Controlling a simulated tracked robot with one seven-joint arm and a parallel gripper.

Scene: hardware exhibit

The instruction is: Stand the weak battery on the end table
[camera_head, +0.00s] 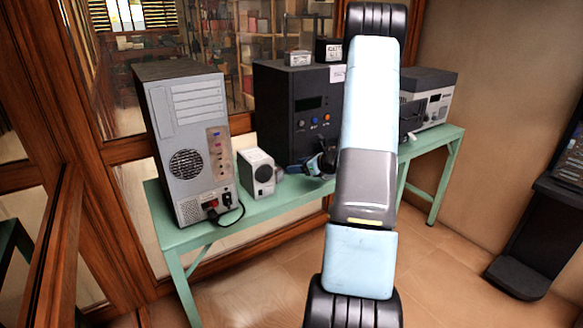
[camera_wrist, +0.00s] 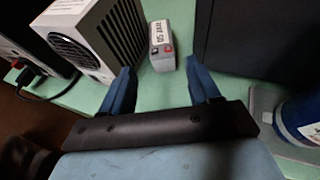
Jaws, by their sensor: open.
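A small grey battery (camera_wrist: 160,43) with printed lettering and a red and a dark terminal is on the green table (camera_wrist: 178,85), between a vented box and a black cabinet. My gripper (camera_wrist: 158,68) is open, its blue fingers on either side of the battery's near end; contact cannot be told. In the head view my gripper (camera_head: 312,166) is low over the green table (camera_head: 185,226), partly hidden by my arm. Two more battery-like blocks, one pale (camera_head: 298,58) and one black (camera_head: 328,50), sit on the black cabinet. I cannot tell which table is the end table.
The vented box (camera_head: 257,172) stands close left of my gripper, beside a grey computer tower (camera_head: 187,140). The black cabinet (camera_head: 290,105) rises behind. A grey device (camera_head: 428,97) is at the right. A blue-and-white cylinder (camera_wrist: 302,118) is near the right finger.

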